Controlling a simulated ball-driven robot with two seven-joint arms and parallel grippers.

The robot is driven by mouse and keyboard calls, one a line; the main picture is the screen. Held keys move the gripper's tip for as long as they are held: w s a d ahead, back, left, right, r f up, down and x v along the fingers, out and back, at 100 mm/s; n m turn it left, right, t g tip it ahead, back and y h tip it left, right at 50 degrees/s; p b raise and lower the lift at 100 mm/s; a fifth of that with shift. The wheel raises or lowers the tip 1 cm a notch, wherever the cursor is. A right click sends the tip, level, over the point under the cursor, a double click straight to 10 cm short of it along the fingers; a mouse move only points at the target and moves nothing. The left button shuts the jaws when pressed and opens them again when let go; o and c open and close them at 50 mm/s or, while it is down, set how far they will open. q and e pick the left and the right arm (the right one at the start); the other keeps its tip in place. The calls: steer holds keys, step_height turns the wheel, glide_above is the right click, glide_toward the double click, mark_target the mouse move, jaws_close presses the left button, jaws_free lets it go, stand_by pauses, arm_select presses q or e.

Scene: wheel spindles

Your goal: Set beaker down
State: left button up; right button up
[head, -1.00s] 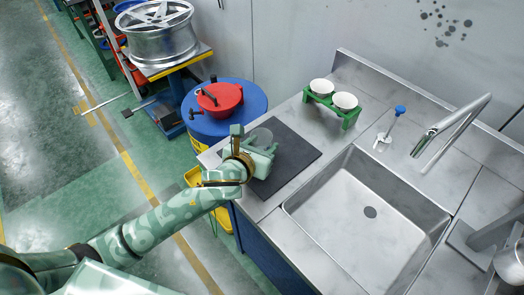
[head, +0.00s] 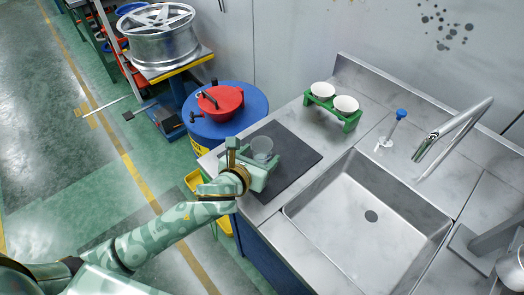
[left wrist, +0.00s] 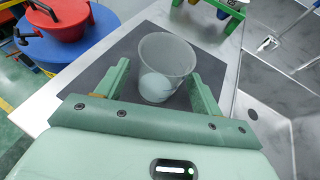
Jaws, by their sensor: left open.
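A clear beaker (head: 262,148) stands upright on the dark mat (head: 299,157) on the steel counter, left of the sink. In the left wrist view the beaker (left wrist: 165,66) stands between the two fingers, with a pale round shape showing in its lower part. My left gripper (head: 254,153) is open around the beaker, with a gap visible on both sides in the left wrist view (left wrist: 158,88). The beaker's base is partly hidden by the gripper in the head view. My right gripper is not in view.
A steel sink (head: 330,234) lies right of the mat. A green rack (head: 331,112) with two white cups stands behind it, near a blue-topped tool (head: 392,129). A blue drum (head: 245,96) with a red-lidded pot (head: 220,101) stands beyond the counter's left edge.

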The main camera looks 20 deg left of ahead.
arm_select(q)
steer(key=p+v, duration=0.2)
steer(key=v, duration=0.8)
